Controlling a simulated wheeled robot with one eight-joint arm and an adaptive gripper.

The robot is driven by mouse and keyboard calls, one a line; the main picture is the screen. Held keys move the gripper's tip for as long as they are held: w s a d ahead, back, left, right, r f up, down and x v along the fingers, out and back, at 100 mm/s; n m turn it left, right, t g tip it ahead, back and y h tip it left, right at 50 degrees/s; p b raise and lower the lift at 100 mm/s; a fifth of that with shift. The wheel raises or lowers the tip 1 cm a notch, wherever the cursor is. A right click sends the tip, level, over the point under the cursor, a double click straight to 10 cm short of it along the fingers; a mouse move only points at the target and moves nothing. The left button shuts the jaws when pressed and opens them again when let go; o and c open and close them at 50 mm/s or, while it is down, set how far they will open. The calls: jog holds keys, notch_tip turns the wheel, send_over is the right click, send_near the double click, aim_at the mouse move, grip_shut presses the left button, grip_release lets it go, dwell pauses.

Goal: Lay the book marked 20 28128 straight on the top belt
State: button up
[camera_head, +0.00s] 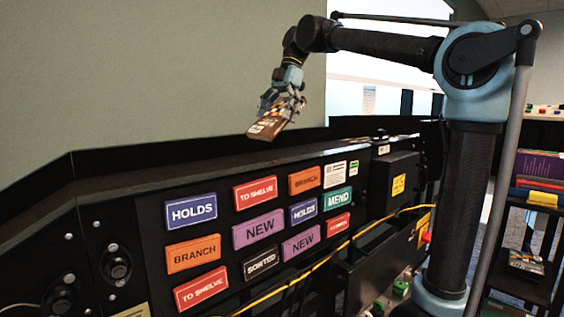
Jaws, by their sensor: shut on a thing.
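My gripper (283,100) is shut on a book (268,127) with a brown cover and a pale label at its lower end. The book is tilted, its labelled end pointing down and to the left. It hangs over the top of the black sorter (215,168); I cannot tell whether it touches anything. The number on its label is too small to read. The top belt's surface is mostly hidden behind the sorter's near edge.
Coloured signs such as HOLDS (191,211) and MEND (338,198) cover the sorter's front. A black box (393,180) and a yellow cable (318,262) are on that side. A shelf with books (540,166) stands at the right. A wall rises behind the sorter.

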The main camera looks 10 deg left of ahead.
jog(key=shift+f, duration=4.8)
jog(key=o, duration=1)
jog(key=shift+f, duration=0.1)
jog(key=shift+o, duration=0.2)
jog(key=v, duration=1.2)
jog(key=shift+s+r, duration=0.1)
jog(key=shift+r, duration=0.1)
